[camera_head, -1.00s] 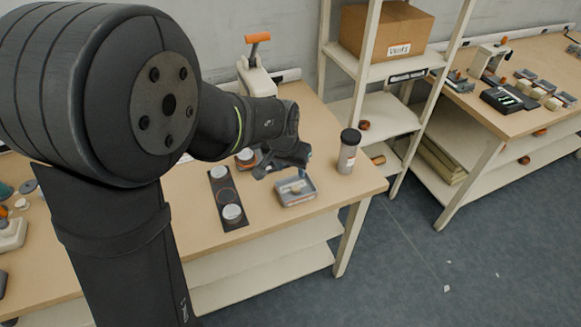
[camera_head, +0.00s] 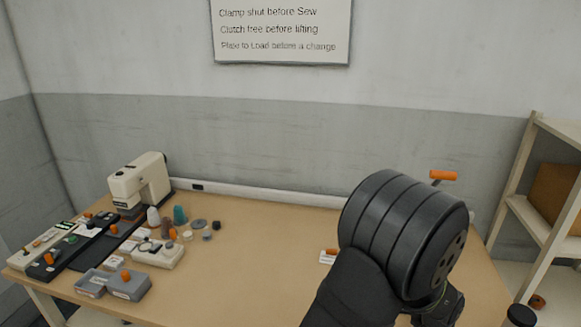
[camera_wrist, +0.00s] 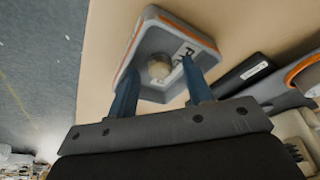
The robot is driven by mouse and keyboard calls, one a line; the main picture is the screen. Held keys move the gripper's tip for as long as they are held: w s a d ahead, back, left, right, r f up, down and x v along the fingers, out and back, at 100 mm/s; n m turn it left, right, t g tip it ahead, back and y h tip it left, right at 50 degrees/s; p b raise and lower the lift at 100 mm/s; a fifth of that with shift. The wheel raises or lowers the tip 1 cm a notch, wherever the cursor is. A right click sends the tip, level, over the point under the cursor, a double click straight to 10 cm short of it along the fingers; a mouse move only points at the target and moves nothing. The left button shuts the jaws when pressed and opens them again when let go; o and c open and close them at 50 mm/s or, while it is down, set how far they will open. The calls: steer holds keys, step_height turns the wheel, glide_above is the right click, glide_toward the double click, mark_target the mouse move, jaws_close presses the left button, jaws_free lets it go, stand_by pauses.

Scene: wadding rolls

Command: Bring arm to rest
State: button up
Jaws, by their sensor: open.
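My arm fills the lower right of the head view and hides the table behind it; my gripper itself does not show there. In the wrist view my gripper (camera_wrist: 160,92) has its two blue fingers apart, with nothing held between them. Beyond the fingertips is a grey tray (camera_wrist: 139,60) with an orange rim stripe, a printed label and a round pale roll (camera_wrist: 159,67) in it. The fingers overlap the tray in the picture; I cannot tell whether they touch it.
In the head view a sewing machine (camera_head: 145,182) stands at the table's left back, with several spools and grey boxes (camera_head: 128,286) around it. The table's middle (camera_head: 262,262) is clear. A shelf rack (camera_head: 530,218) stands at right. A sign (camera_head: 284,30) hangs on the wall.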

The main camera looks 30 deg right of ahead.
steer(key=shift+r, duration=0.9)
steer(key=shift+f, duration=0.65)
steer(key=v, duration=1.1)
steer(key=x, duration=1.2)
steer(key=shift+a, duration=0.1)
step_height(320, 180, up, 5)
steer(key=shift+s+f, duration=0.1)
steer(key=s+a+r, duration=0.5)
steer(key=s+r, duration=0.2)
steer(key=s, duration=0.4)
steer(key=w+d+r, duration=0.2)
steer(key=w+d, duration=0.2)
steer(key=w, duration=0.6)
steer(key=w+d+r, duration=0.2)
steer(key=w+d, duration=0.1)
steer(key=w, duration=0.6)
steer(key=w+d+f, duration=0.1)
steer(key=w+f, duration=0.3)
steer(key=w, duration=0.3)
steer(key=shift+w+d, duration=0.15)
